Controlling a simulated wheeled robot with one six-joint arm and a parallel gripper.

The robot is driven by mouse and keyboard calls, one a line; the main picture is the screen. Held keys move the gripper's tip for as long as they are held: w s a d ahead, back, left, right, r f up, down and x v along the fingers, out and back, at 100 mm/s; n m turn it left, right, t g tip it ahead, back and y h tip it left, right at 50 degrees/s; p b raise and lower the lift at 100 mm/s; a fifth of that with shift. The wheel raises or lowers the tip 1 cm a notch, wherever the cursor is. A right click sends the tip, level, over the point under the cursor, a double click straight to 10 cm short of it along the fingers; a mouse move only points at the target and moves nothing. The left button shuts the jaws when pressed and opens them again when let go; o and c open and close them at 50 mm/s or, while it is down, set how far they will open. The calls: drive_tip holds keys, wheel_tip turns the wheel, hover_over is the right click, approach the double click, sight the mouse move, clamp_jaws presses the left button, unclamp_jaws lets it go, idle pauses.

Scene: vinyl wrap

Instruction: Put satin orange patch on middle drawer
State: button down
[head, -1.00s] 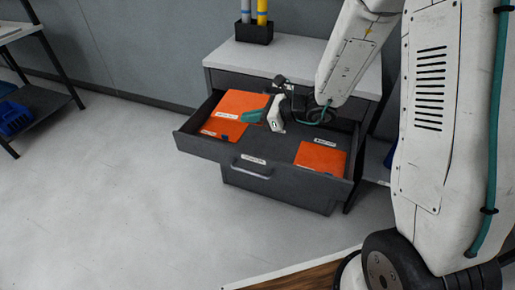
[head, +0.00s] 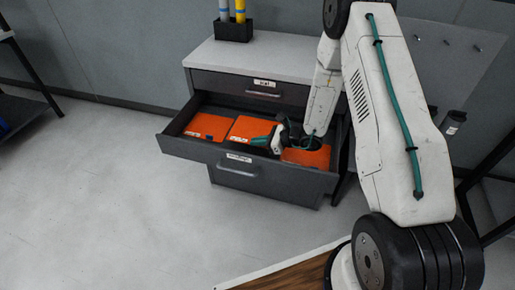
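Three flat orange patches lie in an open dark drawer (head: 190,148) of the grey cabinet. One is at the left (head: 208,126), one in the middle (head: 245,128) and one at the right (head: 308,158). Each of the left two has a small pale label near its front edge; lettering and finish are too small to tell. My gripper (head: 266,140), with teal fingertips, is low over the drawer between the middle and right patches. Its fingers overlap the middle patch's front right corner in view. I cannot tell whether they touch or grip it. My wrist partly hides the right patch.
A shut drawer (head: 240,88) with a label and handle sits above the open one. The cabinet top (head: 285,52) is bare except for a black holder (head: 233,31) with tubes at the back. Clear floor (head: 90,200) lies left. A wooden-topped surface (head: 285,275) is in front.

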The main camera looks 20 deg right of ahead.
sight(258, 153)
drive_tip(key=shift+f, duration=1.95)
drive_tip(key=c, duration=1.6)
unclamp_jaws()
drive_tip(key=shift+f, duration=0.1)
